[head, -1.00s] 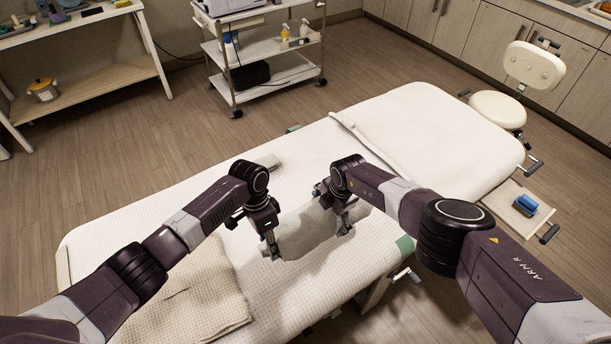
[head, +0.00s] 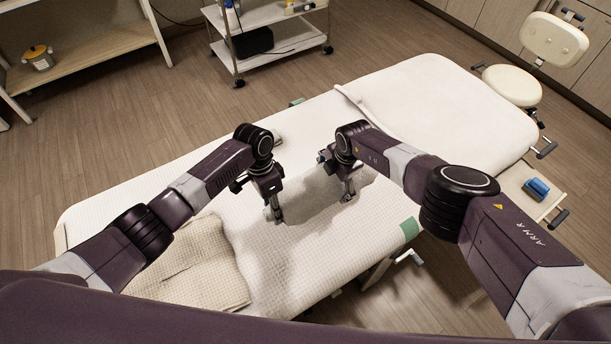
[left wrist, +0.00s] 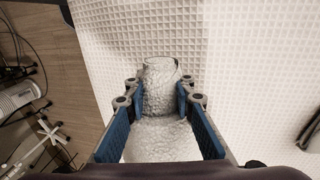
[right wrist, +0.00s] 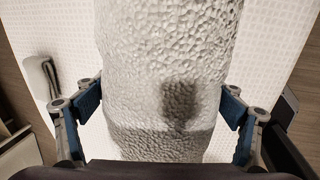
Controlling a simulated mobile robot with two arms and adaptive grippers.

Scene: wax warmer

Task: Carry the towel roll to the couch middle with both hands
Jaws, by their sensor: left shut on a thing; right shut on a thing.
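The towel roll (head: 312,195) is pale and textured and lies crosswise between my two grippers, low over the middle of the white couch (head: 430,95). My left gripper (head: 276,214) is shut on its left end, and the blue finger pads flank the roll (left wrist: 160,138) in the left wrist view. My right gripper (head: 347,194) is shut on its right part; in the right wrist view the roll (right wrist: 170,50) fills the space between the fingers. I cannot tell whether the roll touches the couch. The grippers hide parts of it.
A folded beige towel (head: 195,265) lies on the couch's near left part. A white trolley (head: 285,60) stands behind, a shelf unit (head: 95,55) at the back left. A cream chair (head: 510,88) and a blue item (head: 537,188) are at the right. The couch's far right is bare.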

